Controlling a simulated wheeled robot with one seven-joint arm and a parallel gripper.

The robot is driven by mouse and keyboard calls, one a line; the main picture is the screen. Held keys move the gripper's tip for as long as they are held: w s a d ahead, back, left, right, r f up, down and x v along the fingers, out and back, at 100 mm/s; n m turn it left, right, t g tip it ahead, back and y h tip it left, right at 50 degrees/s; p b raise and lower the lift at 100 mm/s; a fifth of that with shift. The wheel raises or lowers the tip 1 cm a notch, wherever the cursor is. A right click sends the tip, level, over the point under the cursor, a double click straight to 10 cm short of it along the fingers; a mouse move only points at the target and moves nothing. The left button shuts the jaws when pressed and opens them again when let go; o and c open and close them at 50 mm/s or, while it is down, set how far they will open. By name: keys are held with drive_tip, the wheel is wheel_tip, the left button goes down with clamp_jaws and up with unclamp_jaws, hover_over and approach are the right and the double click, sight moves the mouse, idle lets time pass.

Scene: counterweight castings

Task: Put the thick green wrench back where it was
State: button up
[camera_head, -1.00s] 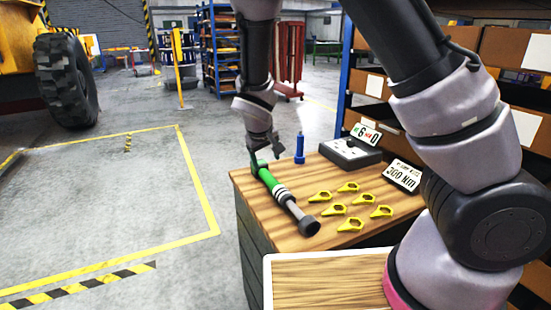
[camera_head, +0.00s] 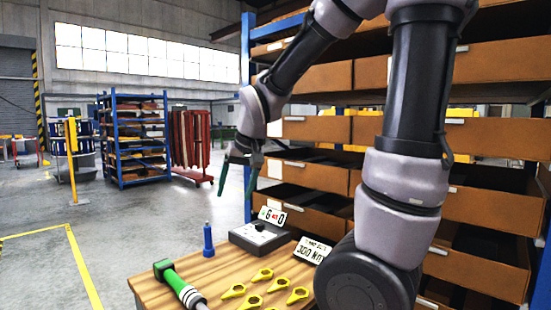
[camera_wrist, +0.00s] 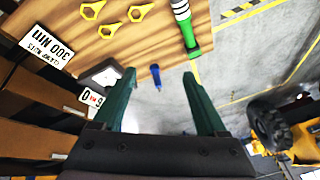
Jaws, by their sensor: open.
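The thick green wrench (camera_head: 180,286) lies on the left part of the wooden bench top (camera_head: 222,277). It has a green head end and white bands on its shaft; its near end is cut off by the bottom of the picture. In the wrist view the green wrench (camera_wrist: 187,30) lies beyond my right-hand finger, apart from it. My gripper (camera_head: 236,190) is raised above the far side of the bench, open, with nothing between its dark green fingers. The open fingers also show in the wrist view (camera_wrist: 159,76).
A blue upright tool (camera_head: 208,240) stands behind the wrench. A grey box (camera_head: 262,237) with a sign and a "300 Nm" sign (camera_head: 313,250) stand farther right. Several yellow pointers (camera_head: 262,275) lie on the bench. Shelves with brown bins (camera_head: 312,130) rise behind.

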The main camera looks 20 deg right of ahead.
drive_tip(key=s+d+r+m+t, duration=0.2)
drive_tip(key=s+d+r, duration=0.3)
drive_tip(key=s+r, duration=0.4)
drive_tip(key=shift+s+d+r+m+t, duration=0.2)
drive_tip(key=shift+s+d+m+t, duration=0.15)
drive_tip(key=shift+s, duration=1.35)
